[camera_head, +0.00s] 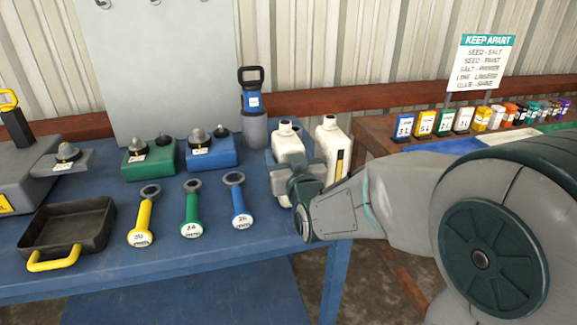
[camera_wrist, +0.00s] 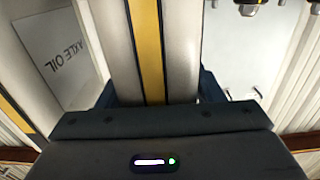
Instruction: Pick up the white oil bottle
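Two white bottles stand side by side at the right end of the blue table. The left bottle (camera_head: 288,143) is partly hidden by my gripper (camera_head: 299,184), which is at its front. The right bottle (camera_head: 330,138) has a yellow and black stripe on its side. In the wrist view, a white bottle with a dark yellow stripe (camera_wrist: 151,50) fills the space between my dark fingers (camera_wrist: 156,92). I see no clear gap at either side, but cannot tell if they press on it. Left of it, a white surface (camera_wrist: 62,60) has a label reading "AXLE OIL".
Blue (camera_head: 237,200), green (camera_head: 191,210) and yellow (camera_head: 145,215) handled tools lie left of my gripper. A black tray (camera_head: 66,222) is farther left. A second table at the right bears several small containers.

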